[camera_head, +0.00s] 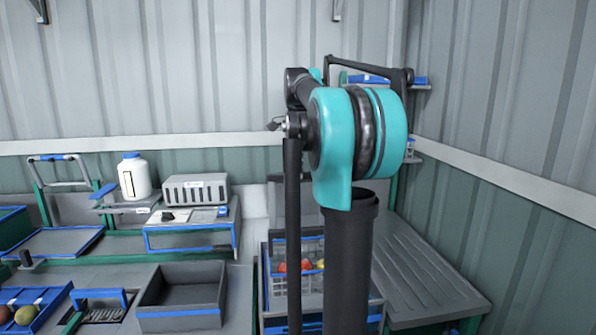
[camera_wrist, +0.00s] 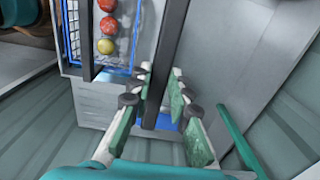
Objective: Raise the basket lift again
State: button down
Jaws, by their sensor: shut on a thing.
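The basket (camera_head: 280,287) is a grey wire crate with red and yellow tomatoes, partly behind my arm in the head view. In the wrist view the basket (camera_wrist: 137,42) shows at upper left, with a blue rim and a row of red and orange-yellow tomatoes. My gripper (camera_wrist: 162,76) has its green-padded fingers on either side of a dark upright bar (camera_wrist: 170,45), just right of the basket. It is shut on this bar. Whether the bar joins the basket lift cannot be told. My gripper is hidden in the head view.
A grey ribbed bench (camera_head: 430,270) stands right of the basket along the wall. At left are an empty grey tray (camera_head: 182,294), a white bottle (camera_head: 134,177) and a grey box (camera_head: 196,190). A shelf (camera_head: 420,86) hangs behind my arm.

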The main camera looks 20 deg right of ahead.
jog(key=c, duration=1.4)
grip_release()
jog(key=shift+r, duration=0.1)
notch_tip(320, 180, up, 12)
